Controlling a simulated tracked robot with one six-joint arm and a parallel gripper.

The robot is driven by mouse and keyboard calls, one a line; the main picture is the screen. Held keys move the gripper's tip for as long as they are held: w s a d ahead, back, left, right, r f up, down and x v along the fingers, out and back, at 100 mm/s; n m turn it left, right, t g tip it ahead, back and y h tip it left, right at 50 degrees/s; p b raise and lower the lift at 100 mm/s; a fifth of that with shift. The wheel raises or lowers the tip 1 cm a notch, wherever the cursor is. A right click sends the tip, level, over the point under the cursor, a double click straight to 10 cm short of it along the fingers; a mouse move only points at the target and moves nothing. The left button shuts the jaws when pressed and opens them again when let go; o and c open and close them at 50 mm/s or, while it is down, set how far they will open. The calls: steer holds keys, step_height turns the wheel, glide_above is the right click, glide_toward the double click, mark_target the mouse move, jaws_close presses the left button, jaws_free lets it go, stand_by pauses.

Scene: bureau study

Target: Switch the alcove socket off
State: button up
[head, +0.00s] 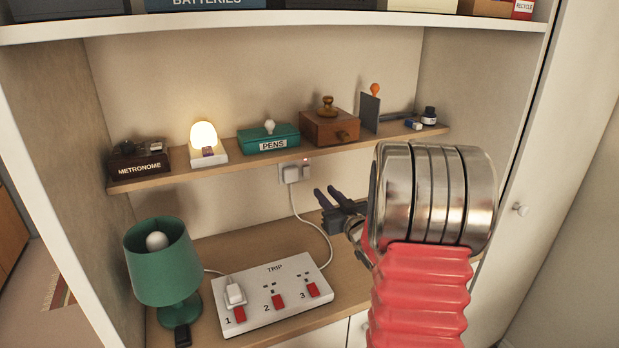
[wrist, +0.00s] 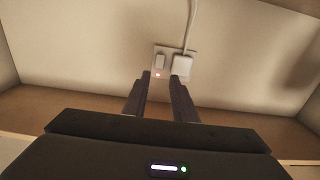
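The alcove socket (head: 302,168) is a small plate on the back wall just under the middle shelf. A white plug with a cable sits in its one side, and a small red light glows on it. In the wrist view the socket (wrist: 160,62) shows a rocker switch at left, with the red light under it, and the plug (wrist: 183,66) at right. My gripper (head: 326,196) is open and empty, in front of and a little below the socket. Its two fingers (wrist: 160,80) stand apart in the wrist view, with their tips appearing just below the socket plate. I cannot tell whether they touch it.
A white power strip (head: 272,290) marked TRIP lies on the lower shelf, with a green lamp (head: 163,262) at its left. The middle shelf (head: 230,163) above the socket holds a lit lamp (head: 205,141), a green PENS box (head: 268,140) and a wooden box (head: 329,127).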

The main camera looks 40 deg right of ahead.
mark_target(306, 173)
steer(key=x, duration=1.2)
steer(key=shift+w, duration=0.1)
steer(key=shift+c, duration=0.4)
jaws_close()
